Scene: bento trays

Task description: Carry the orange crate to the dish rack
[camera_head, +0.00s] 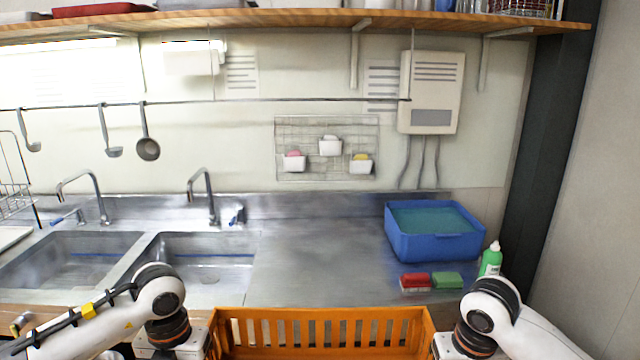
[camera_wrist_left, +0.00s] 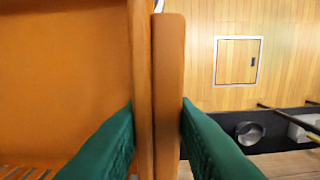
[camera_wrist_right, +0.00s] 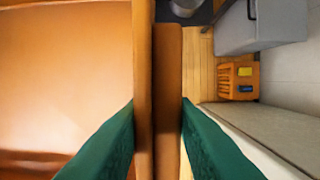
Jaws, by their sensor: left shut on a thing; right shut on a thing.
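The orange crate (camera_head: 325,314) is at the bottom of the head view, in front of the counter, with its slatted long side showing. Its lower part is cut off by the frame. My left gripper (camera_wrist_left: 157,115) is shut on the crate's left wall, with one green finger on each side of the rim. My right gripper (camera_wrist_right: 157,115) is shut on the crate's right wall in the same way. The part of the crate's inside seen in the wrist views looks empty. A wire dish rack (camera_head: 14,192) shows partly at the far left, beyond the sinks.
Two sinks (camera_head: 75,262) with taps are set in the steel counter (camera_head: 320,250). A blue basin (camera_head: 433,247) of water, red and green sponges (camera_head: 447,280) and a green bottle (camera_head: 490,261) stand at the right. A wall shelf (camera_head: 300,20) runs above.

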